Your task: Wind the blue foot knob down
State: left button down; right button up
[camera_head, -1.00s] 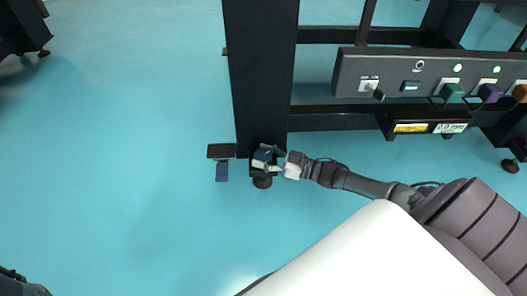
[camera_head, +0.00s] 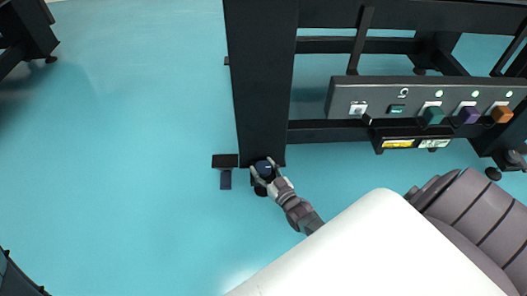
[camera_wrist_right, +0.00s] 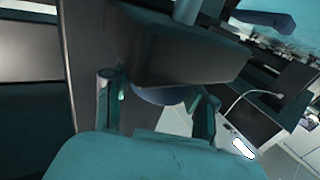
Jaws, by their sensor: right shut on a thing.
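The blue foot knob (camera_head: 264,168) is at the bottom of the black table leg (camera_head: 262,80), low over the floor. My right gripper (camera_head: 265,173) reaches it from the lower right, its fingers on either side of the knob. In the right wrist view the knob (camera_wrist_right: 165,95) shows partly under a dark block, between the two fingers of my right gripper (camera_wrist_right: 158,100). The block hides its upper part. My right gripper is shut on the knob. My left gripper is not clearly in view.
A pedal-like black bracket (camera_head: 225,161) with a blue piece (camera_head: 226,179) sits left of the leg. A panel (camera_head: 420,105) with colored plugs runs along the table at right. Open teal floor (camera_head: 130,180) lies to the left.

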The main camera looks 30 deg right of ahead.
aim_at(263, 168)
dwell(0.3)
jog(key=o, duration=0.9)
notch_tip(263, 168, up, 10)
dwell(0.6)
